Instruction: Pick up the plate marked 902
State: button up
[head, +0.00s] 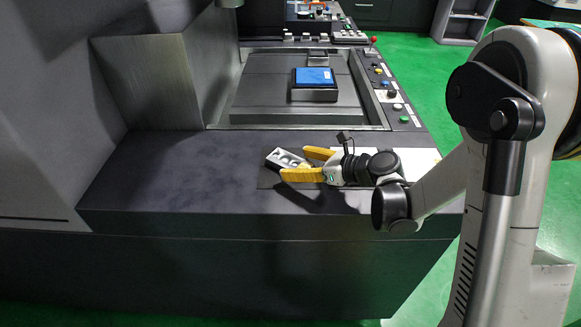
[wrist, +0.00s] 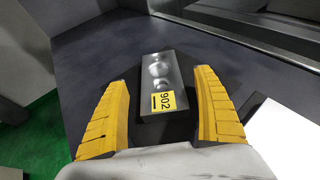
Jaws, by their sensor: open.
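The plate marked 902 (wrist: 157,68) is a small grey metal block with round hollows on top and a yellow label reading 902 at its near end. It lies on the dark bench top, and it also shows in the head view (head: 286,157) just ahead of the fingers. My gripper (wrist: 165,105) has two yellow fingers spread apart, one on each side of the plate. In the wrist view there is a gap between the plate and each finger. In the head view the gripper (head: 303,164) is low over the bench, with the plate partly hidden by the fingers.
A machine bed (head: 257,95) with a raised rim is behind, bearing a blue-topped block (head: 314,77). A control panel (head: 397,101) runs along its right. A white sheet (head: 418,160) lies right of the gripper. The bench top (head: 160,175) to the left is clear.

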aim_at(292, 162)
jog(key=x, duration=0.3)
jog(key=shift+b, duration=0.3)
jog(key=c, duration=1.5)
jog(key=shift+r, duration=0.15)
